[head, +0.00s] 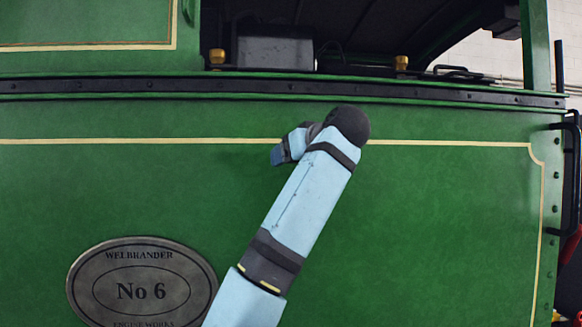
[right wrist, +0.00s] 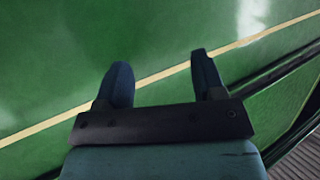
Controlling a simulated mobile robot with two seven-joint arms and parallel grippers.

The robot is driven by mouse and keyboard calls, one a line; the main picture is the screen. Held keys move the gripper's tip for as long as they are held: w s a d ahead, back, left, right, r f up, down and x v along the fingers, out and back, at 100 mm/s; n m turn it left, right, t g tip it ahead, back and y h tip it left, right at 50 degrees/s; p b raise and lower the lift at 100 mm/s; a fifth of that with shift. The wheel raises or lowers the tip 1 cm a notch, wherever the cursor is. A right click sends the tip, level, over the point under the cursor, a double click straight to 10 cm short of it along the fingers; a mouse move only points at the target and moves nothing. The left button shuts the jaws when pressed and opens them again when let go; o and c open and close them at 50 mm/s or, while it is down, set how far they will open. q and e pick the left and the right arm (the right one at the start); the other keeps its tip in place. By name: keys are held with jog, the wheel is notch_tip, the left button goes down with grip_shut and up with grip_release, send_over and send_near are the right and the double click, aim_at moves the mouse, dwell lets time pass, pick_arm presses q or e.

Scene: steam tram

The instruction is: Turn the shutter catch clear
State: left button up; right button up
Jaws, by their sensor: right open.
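I cannot make out a shutter or a shutter catch for certain in either view. A small dark curved fitting (head: 189,10) shows on the green post at the top left of the head view; I cannot tell what it is. My right gripper (right wrist: 160,62) is open and empty in the right wrist view, over the green panel (right wrist: 60,60) and its cream line. In the head view one arm, seemingly my right, rises from the bottom and bends back left. Its end (head: 279,155) is by the cream line, the fingers barely readable. My left gripper is not in view.
The tram's green side (head: 440,220) fills the head view, with an oval "No 6" plate (head: 142,292) at lower left. A dark riveted rail (head: 100,87) runs below the cab opening. Inside stand a dark box (head: 274,50) and brass fittings (head: 401,62). Black handrails (head: 570,180) are at right.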

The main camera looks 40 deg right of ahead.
jog(key=shift+w+f, duration=0.2)
jog(key=shift+f, duration=0.75)
